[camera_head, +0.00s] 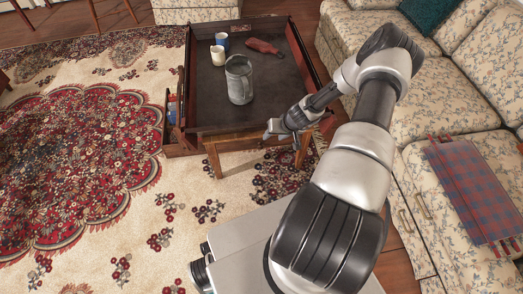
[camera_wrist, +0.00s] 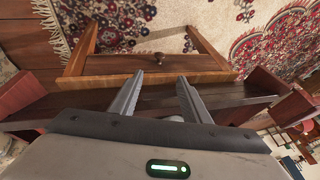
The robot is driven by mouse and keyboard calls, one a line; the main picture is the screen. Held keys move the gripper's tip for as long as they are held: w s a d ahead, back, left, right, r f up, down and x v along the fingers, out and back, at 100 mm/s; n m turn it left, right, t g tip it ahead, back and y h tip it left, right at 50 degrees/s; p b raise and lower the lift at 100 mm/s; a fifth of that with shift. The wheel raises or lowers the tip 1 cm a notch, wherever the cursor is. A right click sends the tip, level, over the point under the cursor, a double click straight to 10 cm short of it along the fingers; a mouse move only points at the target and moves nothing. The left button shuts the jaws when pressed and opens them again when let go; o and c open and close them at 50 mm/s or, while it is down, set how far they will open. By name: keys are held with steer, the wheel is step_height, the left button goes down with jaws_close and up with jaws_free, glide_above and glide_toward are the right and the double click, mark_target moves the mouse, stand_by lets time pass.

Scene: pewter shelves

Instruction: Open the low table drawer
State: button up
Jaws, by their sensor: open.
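The low table (camera_head: 215,95) has a dark top with a raised rim and wooden legs. Its near end shows in the wrist view as a wooden panel (camera_wrist: 105,66) with a small dark round knob (camera_wrist: 158,57). This panel looks shut, with no gap visible around it. My gripper (camera_head: 270,132) is at the table's near end in the head view. In the wrist view my gripper (camera_wrist: 159,80) is open, its two fingers pointing at the panel. The knob lies just beyond and between the fingertips, apart from them. Nothing is held.
A metal pitcher (camera_head: 239,80), a white cup (camera_head: 217,56), a blue-and-white cup (camera_head: 222,40) and a red bottle (camera_head: 263,47) are on the table. A side compartment (camera_head: 172,112) sticks out at left. A floral sofa (camera_head: 440,100) stands close at right. Patterned rug (camera_head: 80,160) lies left.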

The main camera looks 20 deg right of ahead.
mark_target(261, 147)
steer(key=b+x, duration=0.5)
steer(key=x, duration=1.2)
steer(key=shift+a+f, duration=0.1)
steer(key=shift+f, duration=0.25)
steer(key=shift+c, duration=0.4)
jaws_close()
